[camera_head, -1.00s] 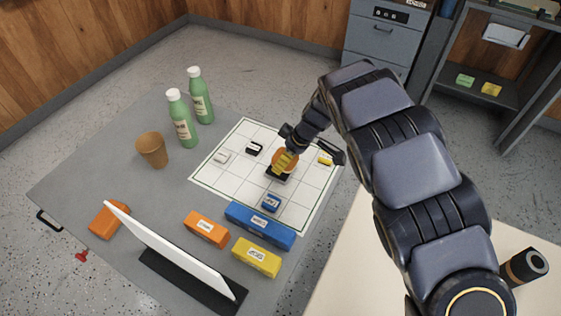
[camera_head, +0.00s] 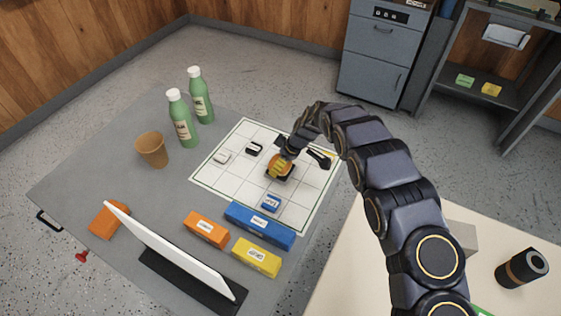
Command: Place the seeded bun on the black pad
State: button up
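The seeded bun (camera_head: 284,160), orange-brown, is at the middle of the white grid sheet, partly covered by my gripper. The black pad (camera_head: 285,180) shows as a dark edge just under the bun. The bun appears to be over the pad, and I cannot tell whether it rests on it. My gripper (camera_head: 281,167) points down at the bun, with a yellowish part in front of it and a dark part out to the right. Its fingertips are too small and covered to tell whether they grip the bun.
The white grid sheet (camera_head: 232,180) also holds small white, black and blue blocks. Orange, blue (camera_head: 260,225) and yellow (camera_head: 256,257) boxes lie along its front. A brown cup (camera_head: 152,150) and two green bottles (camera_head: 183,122) stand left. A white panel (camera_head: 170,250) stands at the front.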

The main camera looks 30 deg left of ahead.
jog(key=shift+f, duration=0.1)
jog(key=o, duration=1.1)
jog(key=v, duration=1.2)
jog(key=shift+w+r, duration=0.1)
jog(key=shift+r, duration=0.15)
